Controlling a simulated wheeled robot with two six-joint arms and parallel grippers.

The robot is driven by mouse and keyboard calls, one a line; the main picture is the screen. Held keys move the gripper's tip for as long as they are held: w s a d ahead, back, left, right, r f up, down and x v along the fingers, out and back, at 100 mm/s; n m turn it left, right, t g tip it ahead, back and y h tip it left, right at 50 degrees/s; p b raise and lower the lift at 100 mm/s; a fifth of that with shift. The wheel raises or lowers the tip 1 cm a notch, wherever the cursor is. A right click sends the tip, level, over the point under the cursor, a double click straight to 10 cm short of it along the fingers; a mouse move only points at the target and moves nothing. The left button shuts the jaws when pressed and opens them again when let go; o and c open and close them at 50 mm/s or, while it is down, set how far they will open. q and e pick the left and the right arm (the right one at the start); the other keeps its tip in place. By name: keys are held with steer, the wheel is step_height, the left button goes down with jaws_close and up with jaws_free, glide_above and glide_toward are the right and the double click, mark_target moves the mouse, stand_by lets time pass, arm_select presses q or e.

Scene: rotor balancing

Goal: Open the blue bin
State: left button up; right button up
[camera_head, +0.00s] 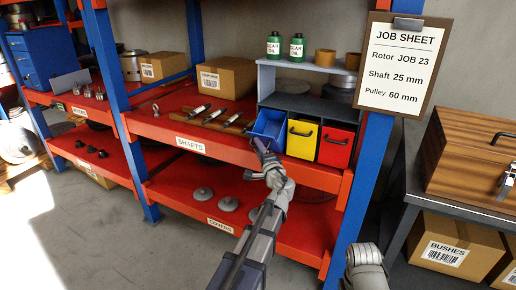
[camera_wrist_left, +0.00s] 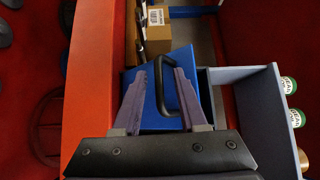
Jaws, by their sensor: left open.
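The blue bin (camera_head: 268,124) is the left one of three bins under a grey shelf unit on the red rack. Its front leans outward, unlike the upright yellow and red fronts, and its top looks open. My left gripper (camera_head: 262,147) is at its front. In the left wrist view the blue bin (camera_wrist_left: 183,60) fills the middle, and its black handle (camera_wrist_left: 162,88) lies between the open fingers of my left gripper (camera_wrist_left: 158,68). I cannot tell whether a finger touches the handle. My right gripper is not seen; only a grey arm part shows at the bottom.
The yellow bin (camera_head: 302,139) and red bin (camera_head: 335,146) stand close on the right. Shafts (camera_head: 215,114) lie on the shelf to the left, beside a cardboard box (camera_head: 227,77). Green cans (camera_head: 273,44) stand on the grey unit (camera_head: 310,66). A blue post (camera_head: 362,180) rises at right.

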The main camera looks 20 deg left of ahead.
arm_select(q)
steer(key=v, duration=0.7)
steer(key=shift+s+d, duration=0.1)
steer(key=shift+c, duration=0.8)
steer(key=shift+s+f+m+b, duration=0.1)
steer(key=shift+f+m+b, duration=0.25)
steer(key=shift+b, duration=0.2)
steer(key=shift+c, duration=0.8)
steer(key=s+f+m+b, duration=0.1)
steer(key=m+b, duration=0.1)
steer(key=m, duration=0.1)
steer(key=f+m+y+b, duration=0.1)
steer(key=f+m+b, duration=0.1)
steer(key=m+b, duration=0.1)
steer(key=s+f+m+y+b, duration=0.1)
steer(key=m+b, duration=0.1)
steer(key=m, duration=0.3)
steer(key=shift+s+d+f+b, duration=0.35)
steer(key=shift+d+f, duration=0.05)
jaws_close()
steer(key=s+d+f+m+t+y+b, duration=0.1)
steer(key=s+f+m+b, duration=0.3)
steer(key=m+b, duration=0.5)
steer(key=d+m+y, duration=0.1)
steer(key=m, duration=0.8)
steer(key=shift+s+d+f+y+b, duration=0.15)
steer(key=shift+s+f+y+b, duration=0.15)
steer(key=shift+y+b, duration=0.1)
